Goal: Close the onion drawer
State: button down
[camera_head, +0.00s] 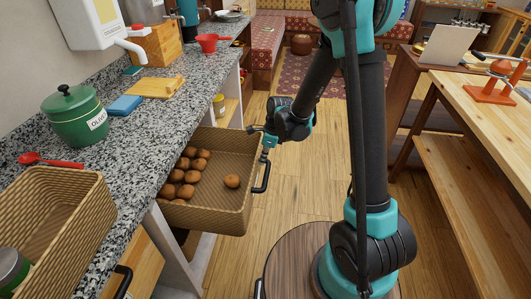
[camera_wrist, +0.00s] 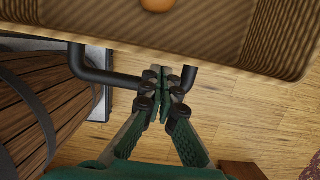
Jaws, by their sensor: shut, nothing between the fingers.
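The onion drawer (camera_head: 232,217) is a woven tan basket pulled out from under the granite counter. Several brown onions lie inside, mostly towards the counter side, with one apart (camera_head: 231,181). Its black handle (camera_head: 262,180) is on the front face. My gripper (camera_head: 267,153) is at the outer front of the drawer, by the far part of the handle. In the wrist view my gripper (camera_wrist: 163,82) is shut, with its fingertips in front of the middle of the handle (camera_wrist: 112,78). The fingers hide part of the handle, so I cannot tell whether they touch it. The drawer (camera_wrist: 130,48) is just beyond.
A second woven basket (camera_head: 84,225) stands out at the lower left, with a black handle (camera_head: 122,283) nearby. The counter (camera_head: 150,115) holds a green jar (camera_head: 75,118). A wooden table (camera_head: 480,105) is at the right. The wooden floor (camera_head: 310,190) in front of the drawer is partly clear.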

jog(key=shift+x, duration=1)
jog(key=a, duration=0.9)
jog(key=w+a, duration=0.1)
jog(key=a, duration=0.4)
jog(key=shift+w+a, duration=0.1)
jog(key=shift+a, duration=0.2)
